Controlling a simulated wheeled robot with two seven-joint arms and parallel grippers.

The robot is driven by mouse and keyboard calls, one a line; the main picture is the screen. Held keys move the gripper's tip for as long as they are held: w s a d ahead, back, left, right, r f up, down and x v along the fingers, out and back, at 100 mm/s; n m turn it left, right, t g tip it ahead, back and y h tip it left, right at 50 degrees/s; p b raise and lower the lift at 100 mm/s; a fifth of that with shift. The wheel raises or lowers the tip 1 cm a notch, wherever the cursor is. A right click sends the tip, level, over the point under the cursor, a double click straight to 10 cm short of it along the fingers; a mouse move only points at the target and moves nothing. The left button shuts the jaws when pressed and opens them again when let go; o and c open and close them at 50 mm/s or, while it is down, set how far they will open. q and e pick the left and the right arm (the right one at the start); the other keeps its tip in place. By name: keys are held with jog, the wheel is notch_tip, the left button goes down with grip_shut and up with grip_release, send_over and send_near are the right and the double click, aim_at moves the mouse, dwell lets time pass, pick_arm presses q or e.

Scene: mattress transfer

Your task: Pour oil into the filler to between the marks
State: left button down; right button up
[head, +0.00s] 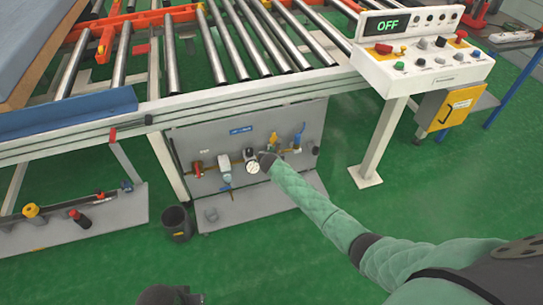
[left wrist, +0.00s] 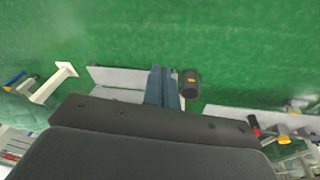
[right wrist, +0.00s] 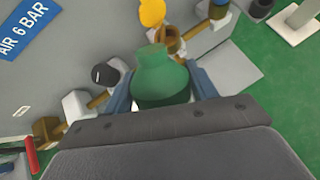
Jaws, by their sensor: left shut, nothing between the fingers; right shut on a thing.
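My right gripper (right wrist: 163,88) is shut on a green rounded object with a narrower neck (right wrist: 163,70), which could be the oil bottle. In the head view my right gripper (head: 266,160) is at the grey air panel (head: 236,184), over its pipe fittings. A brass fitting (right wrist: 170,40) with a yellow part (right wrist: 152,12) is just beyond the green object. A black-capped fitting (right wrist: 104,75) is to its left. I cannot make out a filler opening, marks or oil level. My left gripper (left wrist: 162,88) is shut and empty above the floor.
A roller conveyor (head: 230,70) runs above the panel. A control post (head: 425,55) showing OFF stands to the right. Green floor in front is clear.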

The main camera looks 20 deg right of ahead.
pick_arm(q)
jog(key=shift+w+r, duration=0.1)
jog(key=shift+r, duration=0.1)
jog(key=shift+a+f, duration=0.1)
jog(key=shift+f, duration=0.15)
pick_arm(e)
jog(key=shift+r, duration=0.15)
pick_arm(q)
jog(key=shift+w+a+f+g+p, duration=0.15)
jog(key=shift+a+f+p, duration=0.15)
jog(key=shift+f+p, duration=0.4)
jog(key=shift+w+a+f+g+p, duration=0.15)
jog(key=shift+a+f+p, duration=0.15)
jog(key=shift+f+p, duration=0.4)
pick_arm(e)
jog(key=shift+w+r+g, duration=0.1)
jog(key=shift+r+g, duration=0.15)
jog(key=shift+g, duration=0.15)
pick_arm(q)
jog(key=shift+f, duration=0.2)
jog(key=shift+f+y, duration=0.3)
dwell(0.5)
pick_arm(e)
jog(key=shift+p, duration=0.4)
pick_arm(q)
notch_tip(320, 180, down, 3)
jog(key=shift+w+a+r, duration=0.1)
jog(key=shift+w+r, duration=0.05)
